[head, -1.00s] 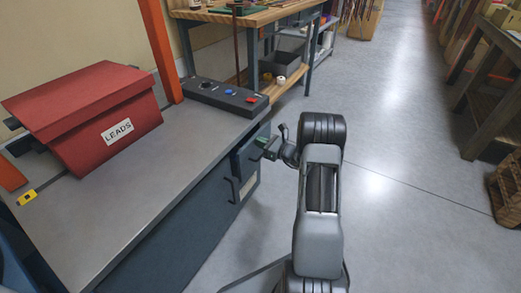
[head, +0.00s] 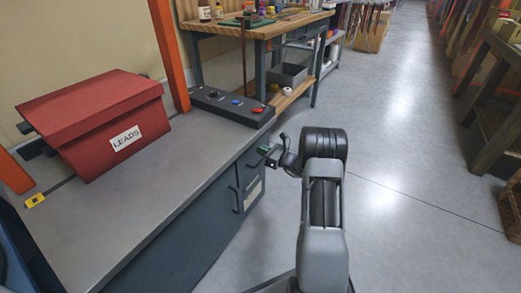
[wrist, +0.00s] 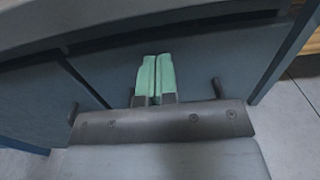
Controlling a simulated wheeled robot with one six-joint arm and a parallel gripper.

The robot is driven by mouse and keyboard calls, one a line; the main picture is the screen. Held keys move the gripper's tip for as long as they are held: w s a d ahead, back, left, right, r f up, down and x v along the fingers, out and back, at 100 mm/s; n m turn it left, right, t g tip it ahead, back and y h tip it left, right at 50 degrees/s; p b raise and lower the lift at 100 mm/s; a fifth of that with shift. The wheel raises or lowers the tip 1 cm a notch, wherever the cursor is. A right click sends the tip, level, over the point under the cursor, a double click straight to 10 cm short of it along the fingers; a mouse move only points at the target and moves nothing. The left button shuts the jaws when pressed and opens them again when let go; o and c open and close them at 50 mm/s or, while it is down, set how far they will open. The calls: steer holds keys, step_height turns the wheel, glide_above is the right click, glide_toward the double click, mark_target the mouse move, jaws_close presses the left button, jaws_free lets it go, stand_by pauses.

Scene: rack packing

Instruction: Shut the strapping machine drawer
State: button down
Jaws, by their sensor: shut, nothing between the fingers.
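The strapping machine (head: 150,185) is the grey-topped cabinet at left in the head view. Its drawer (head: 249,168) is at the upper right end of the front and looks flush or nearly flush with the cabinet. In the wrist view the dark blue-grey drawer front (wrist: 215,60) fills the middle, with parts of a dark handle (wrist: 216,88) beside the fingers. My gripper (head: 268,152) is shut and empty, its green fingertips at the drawer front. In the wrist view the fingertips (wrist: 155,62) lie side by side against or very close to the drawer front; contact is unclear.
A red LEADS box (head: 100,120) and a control panel (head: 232,105) sit on the machine top. An orange post (head: 171,55) rises behind. A wooden workbench (head: 262,30) stands beyond. The floor to the right is clear up to a dark rack (head: 490,100).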

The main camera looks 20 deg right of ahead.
steer(key=p+v, duration=0.3)
steer(key=v, duration=0.9)
steer(key=s+a+r+n+g+p, duration=0.4)
steer(key=a+r+n+g+p, duration=0.35)
steer(key=r, duration=0.55)
steer(key=s+a+r+n+g+p, duration=0.45)
steer(key=a+r+n+p, duration=0.25)
steer(key=a+r+p, duration=0.5)
steer(key=s+r+n+h+p, duration=0.5)
steer(key=s+r+n+p, duration=0.1)
steer(key=r, duration=0.5)
steer(key=s+r+n+h+p, duration=0.4)
steer(key=s+r+n+p, duration=0.3)
steer(key=r, duration=0.5)
steer(key=shift+s+a+n+h, duration=0.3)
steer(key=shift+a+n+h, duration=0.15)
steer(key=shift+n, duration=0.4)
steer(key=shift+r, duration=0.1)
